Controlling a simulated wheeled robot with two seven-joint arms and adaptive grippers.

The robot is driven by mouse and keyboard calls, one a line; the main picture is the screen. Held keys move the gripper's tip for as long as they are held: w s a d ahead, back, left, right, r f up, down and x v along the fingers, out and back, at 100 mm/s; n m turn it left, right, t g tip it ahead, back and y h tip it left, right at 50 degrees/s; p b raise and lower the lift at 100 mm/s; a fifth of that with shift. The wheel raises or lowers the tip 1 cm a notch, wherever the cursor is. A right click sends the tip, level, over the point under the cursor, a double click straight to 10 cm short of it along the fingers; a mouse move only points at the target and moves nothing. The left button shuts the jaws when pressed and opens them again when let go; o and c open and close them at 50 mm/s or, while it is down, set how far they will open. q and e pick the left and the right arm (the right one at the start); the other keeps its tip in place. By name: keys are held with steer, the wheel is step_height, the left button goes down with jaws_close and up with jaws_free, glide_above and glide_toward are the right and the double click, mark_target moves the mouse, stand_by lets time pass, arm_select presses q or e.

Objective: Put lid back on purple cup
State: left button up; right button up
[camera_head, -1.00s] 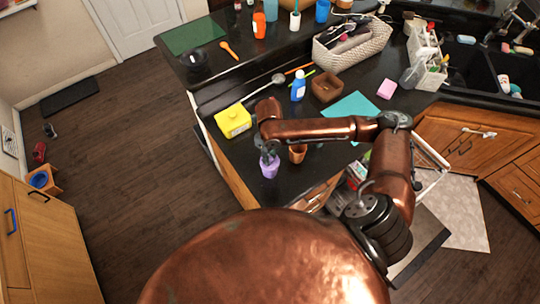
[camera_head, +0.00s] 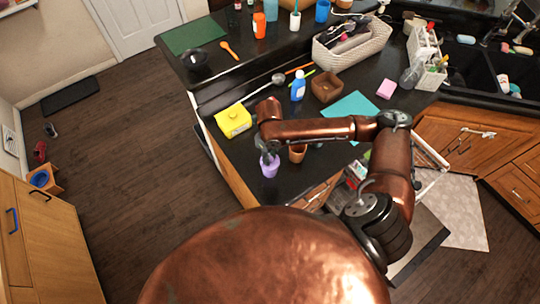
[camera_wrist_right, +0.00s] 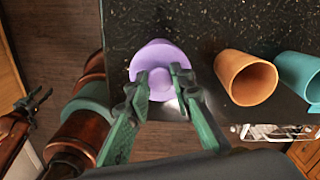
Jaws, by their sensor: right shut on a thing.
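The purple cup (camera_head: 269,170) stands near the counter's front edge, below my right gripper (camera_head: 267,153). In the right wrist view, my right gripper (camera_wrist_right: 160,90) is shut on the small raised part of a purple lid (camera_wrist_right: 153,80). The lid is at the cup's top, and the cup (camera_wrist_right: 158,48) shows behind it. I cannot tell whether the lid sits fully on the rim. My left gripper (camera_wrist_right: 36,98) seems to show small and dark at the left of the right wrist view; its finger gap is unclear.
An orange-brown cup (camera_head: 297,153) stands close to the right of the purple cup, with a teal cup (camera_wrist_right: 303,76) beyond it in the wrist view. The counter's front edge is close, with floor below.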

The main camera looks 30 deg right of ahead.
stand_by(0.3)
steer(key=o, duration=0.9)
steer(key=shift+o, duration=0.6)
steer(key=o, duration=0.4)
steer(key=shift+c, duration=0.2)
steer(key=shift+r+p, duration=3.55)
steer(key=shift+p, duration=0.3)
